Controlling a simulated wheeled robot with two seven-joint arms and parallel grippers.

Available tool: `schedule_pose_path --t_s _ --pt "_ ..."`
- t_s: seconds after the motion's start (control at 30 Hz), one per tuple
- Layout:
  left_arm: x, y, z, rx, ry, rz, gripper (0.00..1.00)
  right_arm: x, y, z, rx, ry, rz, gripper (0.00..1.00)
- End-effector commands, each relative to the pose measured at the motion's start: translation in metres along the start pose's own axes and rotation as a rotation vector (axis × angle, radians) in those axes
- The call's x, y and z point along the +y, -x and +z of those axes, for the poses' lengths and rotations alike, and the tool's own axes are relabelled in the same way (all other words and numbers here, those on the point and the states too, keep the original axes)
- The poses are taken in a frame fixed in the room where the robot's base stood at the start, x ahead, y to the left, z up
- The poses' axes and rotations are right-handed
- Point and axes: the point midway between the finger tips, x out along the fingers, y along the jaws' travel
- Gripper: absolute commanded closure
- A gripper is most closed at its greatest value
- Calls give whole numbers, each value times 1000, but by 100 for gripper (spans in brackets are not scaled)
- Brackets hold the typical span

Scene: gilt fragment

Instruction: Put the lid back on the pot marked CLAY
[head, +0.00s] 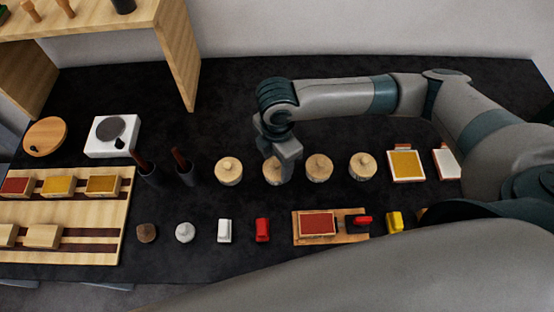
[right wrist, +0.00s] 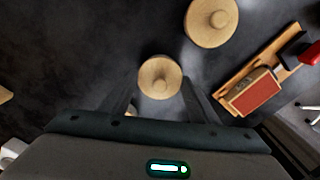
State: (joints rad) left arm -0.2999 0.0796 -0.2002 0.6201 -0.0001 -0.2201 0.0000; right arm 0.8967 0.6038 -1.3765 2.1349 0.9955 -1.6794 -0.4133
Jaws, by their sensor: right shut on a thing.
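Several round wooden pots with knobbed lids stand in a row at mid-table: a far left one (head: 228,171), a third (head: 319,167) and a right one (head: 362,166). No CLAY marking can be read. My right gripper (head: 284,165) points down at the second place in the row, partly covering a round wooden lid (head: 271,172). In the right wrist view this knobbed lid (right wrist: 160,77) sits between the fingertips, which are shut on it. Whether it touches a pot beneath is hidden. A neighbouring lidded pot (right wrist: 211,22) is close by. My left gripper is not in view.
In front stand small white (head: 224,231) and red (head: 262,230) blocks and a red pad on a wooden tray (head: 345,238). Dark cups (head: 187,175) stand left, beside a wooden rack (head: 112,222). A yellow pad (head: 406,165) lies right of the row.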

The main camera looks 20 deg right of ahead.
Motion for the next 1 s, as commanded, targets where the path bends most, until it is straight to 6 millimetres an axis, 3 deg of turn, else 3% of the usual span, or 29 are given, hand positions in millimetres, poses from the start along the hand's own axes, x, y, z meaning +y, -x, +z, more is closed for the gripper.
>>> schedule_pose_path --t_s 0.73,0.77,0.83,1.0 --pt "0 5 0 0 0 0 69 0 0 0 0 0 0 66" --pt "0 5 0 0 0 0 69 0 0 0 0 0 0 43" --pt "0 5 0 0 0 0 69 0 0 0 0 0 0 26" --pt "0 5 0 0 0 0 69 0 0 0 0 0 0 24"
